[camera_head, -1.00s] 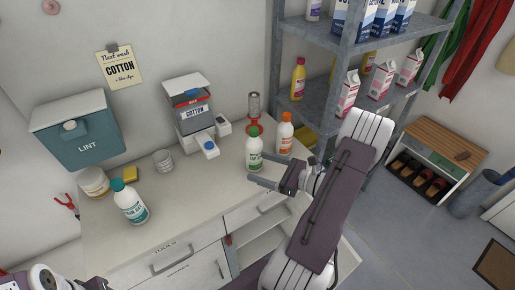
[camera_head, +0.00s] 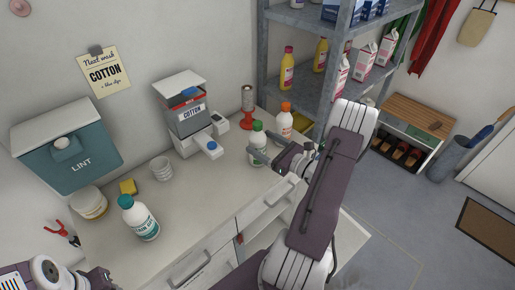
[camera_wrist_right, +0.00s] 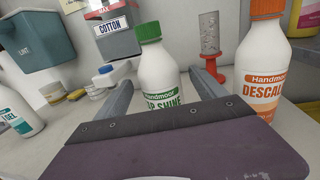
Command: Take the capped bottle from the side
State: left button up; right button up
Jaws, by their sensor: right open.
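A white bottle with a green cap (camera_head: 257,135) stands upright near the back of the counter. My right gripper (camera_head: 265,147) is open, with its fingers at the bottle's sides. In the right wrist view the green-capped bottle (camera_wrist_right: 158,75) stands between the two open fingers (camera_wrist_right: 160,92). Its lower part is hidden behind the gripper body. A white bottle with an orange cap (camera_head: 284,122) stands just right of it, outside the fingers. A teal-capped bottle (camera_head: 142,222) stands at the left of the counter. My left gripper (camera_head: 95,278) is partly in view at the lower left edge.
A red-based stand with a grey cylinder (camera_head: 247,105) is behind the green-capped bottle. A cotton dispenser (camera_head: 187,122) stands left of it. A metal shelf (camera_head: 308,80) with bottles and cartons is at the right. The counter's front middle is clear.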

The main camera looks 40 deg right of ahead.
aim_at(257, 122)
jog(key=shift+x, duration=1.4)
grip_shut()
notch_tip(257, 122, up, 10)
jog(key=shift+f+p, duration=0.1)
jog(key=shift+p, duration=0.5)
